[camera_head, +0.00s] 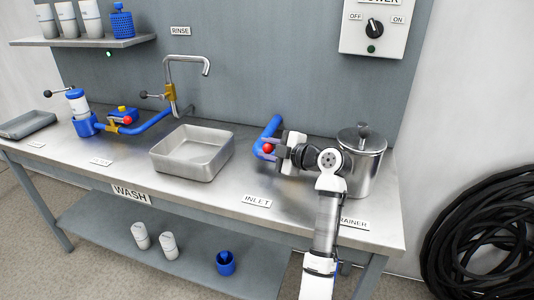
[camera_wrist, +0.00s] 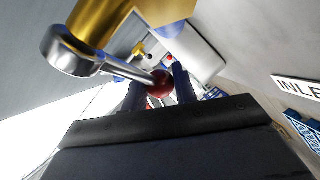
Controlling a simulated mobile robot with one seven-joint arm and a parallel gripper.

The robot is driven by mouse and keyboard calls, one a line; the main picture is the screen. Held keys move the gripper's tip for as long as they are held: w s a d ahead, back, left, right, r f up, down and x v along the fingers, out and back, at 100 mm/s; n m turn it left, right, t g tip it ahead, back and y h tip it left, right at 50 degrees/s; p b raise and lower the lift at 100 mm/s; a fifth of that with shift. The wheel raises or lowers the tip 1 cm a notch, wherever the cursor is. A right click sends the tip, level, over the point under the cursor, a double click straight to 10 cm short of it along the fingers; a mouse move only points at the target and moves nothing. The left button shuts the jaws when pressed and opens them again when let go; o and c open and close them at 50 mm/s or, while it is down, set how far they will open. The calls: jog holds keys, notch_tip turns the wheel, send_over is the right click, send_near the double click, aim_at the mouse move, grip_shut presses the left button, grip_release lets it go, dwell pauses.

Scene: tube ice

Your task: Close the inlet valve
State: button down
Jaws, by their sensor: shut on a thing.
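The inlet valve shows in the wrist view as a brass body (camera_wrist: 105,18) with a metal lever (camera_wrist: 125,67) ending in a red ball knob (camera_wrist: 160,84). My gripper (camera_wrist: 159,90) has its two dark fingers on either side of the knob and is shut on it. In the head view my gripper (camera_head: 272,151) is at the blue inlet pipe (camera_head: 270,128), with a red ball (camera_head: 268,148) showing at its fingers. The brass body and lever are hidden there behind my gripper. The INLET label (camera_head: 257,201) lies on the counter in front.
A steel lidded pot (camera_head: 364,165) stands close to the right of my gripper. A steel basin (camera_head: 192,153) is to the left, below a faucet (camera_head: 188,76). A power box (camera_head: 374,28) hangs on the wall. The counter front is mostly clear.

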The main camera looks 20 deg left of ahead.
aim_at(268, 144)
jog(key=shift+a, duration=0.1)
dwell(0.3)
jog(key=c, duration=1.4)
grip_release()
notch_tip(268, 144, up, 20)
jog(key=b, duration=0.1)
